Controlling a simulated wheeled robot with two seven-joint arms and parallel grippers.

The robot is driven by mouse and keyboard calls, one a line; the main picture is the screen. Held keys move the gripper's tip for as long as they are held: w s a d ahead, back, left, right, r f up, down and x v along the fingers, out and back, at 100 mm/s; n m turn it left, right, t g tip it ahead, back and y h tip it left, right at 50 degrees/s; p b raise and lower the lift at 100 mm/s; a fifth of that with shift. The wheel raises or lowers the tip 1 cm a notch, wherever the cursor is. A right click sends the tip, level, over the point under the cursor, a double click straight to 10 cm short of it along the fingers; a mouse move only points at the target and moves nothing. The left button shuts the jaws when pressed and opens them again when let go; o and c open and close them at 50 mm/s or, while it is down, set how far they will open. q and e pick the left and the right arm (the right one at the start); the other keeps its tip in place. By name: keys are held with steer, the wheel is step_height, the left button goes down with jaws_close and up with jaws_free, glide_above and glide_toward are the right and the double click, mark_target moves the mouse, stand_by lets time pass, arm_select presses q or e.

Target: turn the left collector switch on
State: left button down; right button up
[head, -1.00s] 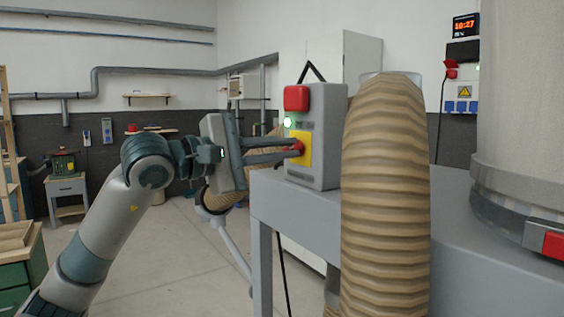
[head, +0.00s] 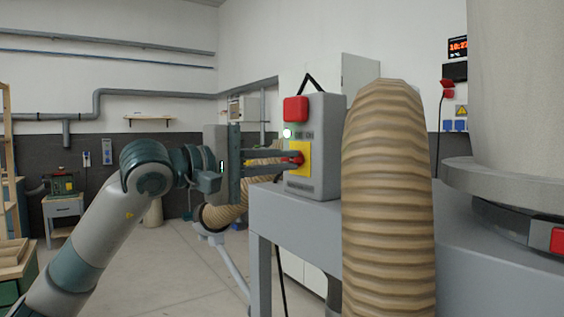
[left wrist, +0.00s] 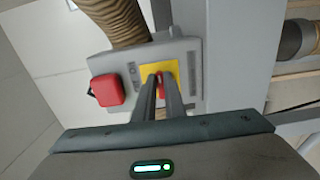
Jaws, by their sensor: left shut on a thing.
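The grey switch box (head: 322,140) stands on the grey machine frame, with a red button (head: 296,109) at its top, a small bright lamp (head: 287,133) below that, and a yellow plate (head: 303,172) bearing a small red rotary knob (head: 299,159). My left gripper (head: 296,158) comes from the left, its two fingers shut on the red knob, which they partly hide. The left wrist view shows the box (left wrist: 198,55), red button (left wrist: 108,90) and yellow plate (left wrist: 173,67), with the fingers (left wrist: 161,82) on either side of the knob. My right gripper is not in view.
A ribbed tan hose (head: 388,200) rises right beside the box. The grey frame (head: 290,216) and a large pale cylinder (head: 515,80) fill the right side. Wall shelves and a small bench machine (head: 63,184) stand far back left. The floor at the left is open.

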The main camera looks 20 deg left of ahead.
arm_select(q)
steer(key=c, duration=1.8)
jaws_free()
steer(key=shift+s, duration=0.1)
steer(key=shift+s+a+f, duration=0.1)
steer(key=shift+s+a, duration=0.2)
steer(key=b+v, duration=0.4)
steer(key=v, duration=1.2)
steer(key=shift+s+a, duration=0.15)
steer(key=shift+s, duration=0.05)
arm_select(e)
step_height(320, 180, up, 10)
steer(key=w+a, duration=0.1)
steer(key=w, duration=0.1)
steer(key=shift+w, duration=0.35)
